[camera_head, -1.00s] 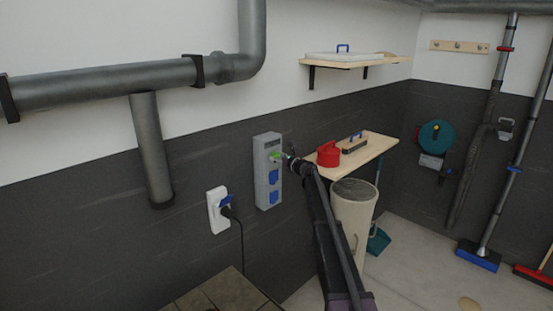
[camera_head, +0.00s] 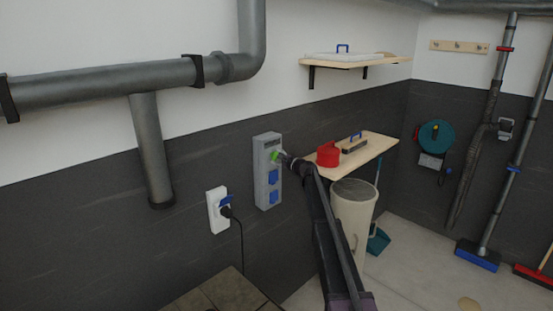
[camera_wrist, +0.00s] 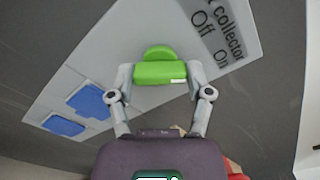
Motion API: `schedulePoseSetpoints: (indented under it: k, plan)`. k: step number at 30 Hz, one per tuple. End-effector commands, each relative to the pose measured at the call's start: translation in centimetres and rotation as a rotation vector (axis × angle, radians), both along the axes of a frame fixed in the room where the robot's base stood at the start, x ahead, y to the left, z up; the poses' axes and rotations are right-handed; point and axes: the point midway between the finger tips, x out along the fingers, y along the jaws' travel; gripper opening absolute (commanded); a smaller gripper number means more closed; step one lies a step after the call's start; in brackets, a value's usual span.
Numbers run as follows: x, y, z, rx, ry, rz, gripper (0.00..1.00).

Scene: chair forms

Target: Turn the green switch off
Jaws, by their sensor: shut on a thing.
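The green switch (camera_wrist: 158,50) is on a grey wall box (camera_head: 260,150), with a printed label reading "collector", "Off" and "On" beside it in the wrist view. My gripper (camera_wrist: 160,74) is shut on the switch's green handle, one finger at each end of it. In the head view the switch (camera_head: 275,156) looks tilted, and my gripper (camera_head: 284,158) reaches it from the right. The gripper covers part of the switch there. I cannot tell which word the switch points to.
Two blue socket covers (camera_head: 272,177) are below the switch on the same box.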

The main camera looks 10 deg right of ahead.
Motion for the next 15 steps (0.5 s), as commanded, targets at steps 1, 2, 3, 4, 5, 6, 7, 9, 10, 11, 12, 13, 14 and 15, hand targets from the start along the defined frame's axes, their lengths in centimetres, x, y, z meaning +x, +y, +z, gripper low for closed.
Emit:
schedulePoseSetpoints:
  k: [1,2,3,4,5,6,7,9,10,11,12,13,14,15]
  plan:
    - [-0.08,0.18,-0.03,-0.036,-0.025,0.003,0.18]
    - [-0.09,0.19,-0.03,-0.06,-0.042,0.003,0.18]
    - [-0.09,0.19,-0.03,-0.091,-0.064,0.003,0.18]
    - [-0.08,0.2,-0.03,-0.113,-0.081,0.003,0.18]
    - [-0.08,0.2,-0.03,-0.136,-0.098,0.003,0.18]
    - [-0.09,0.2,-0.04,-0.167,-0.12,0.003,0.18]
    - [-0.09,0.2,-0.04,-0.19,-0.137,0.003,0.18]
    - [-0.09,0.21,-0.04,-0.242,-0.175,0.003,0.18]
    - [-0.1,0.21,-0.04,-0.264,-0.191,0.003,0.18]
    - [-0.09,0.21,-0.04,-0.284,-0.206,0.003,0.18]
    - [-0.1,0.21,-0.04,-0.312,-0.226,0.003,0.18]
    - [-0.11,0.22,-0.04,-0.331,-0.24,0.003,0.18]
    - [-0.11,0.22,-0.04,-0.351,-0.254,0.002,0.18]
    - [-0.11,0.22,-0.05,-0.375,-0.272,0.002,0.18]
